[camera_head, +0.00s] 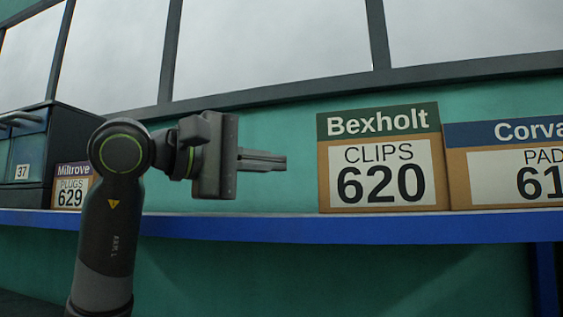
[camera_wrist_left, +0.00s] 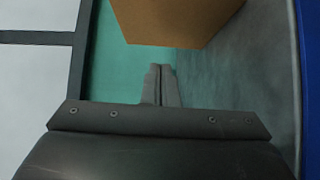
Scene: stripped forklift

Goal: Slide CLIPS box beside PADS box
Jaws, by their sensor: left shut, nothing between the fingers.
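The CLIPS box (camera_head: 382,160) stands upright on the blue-edged shelf, a brown carton with a green Bexholt band and the number 620. The PADS box (camera_head: 510,165), with a blue band, stands right beside it at the right and is cut off by the picture edge. Their neighbouring sides meet or nearly meet. My left gripper (camera_head: 284,161) is shut and empty, pointing right, a short gap left of the CLIPS box. In the left wrist view the shut fingers (camera_wrist_left: 160,70) point at a plain brown box (camera_wrist_left: 175,18), apart from it. My right gripper is not in view.
The shelf (camera_head: 300,226) has a blue front edge. A PLUGS box (camera_head: 72,186) and a dark cabinet (camera_head: 28,150) marked 37 stand at the left behind my arm. The shelf is clear between PLUGS and CLIPS apart from my arm.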

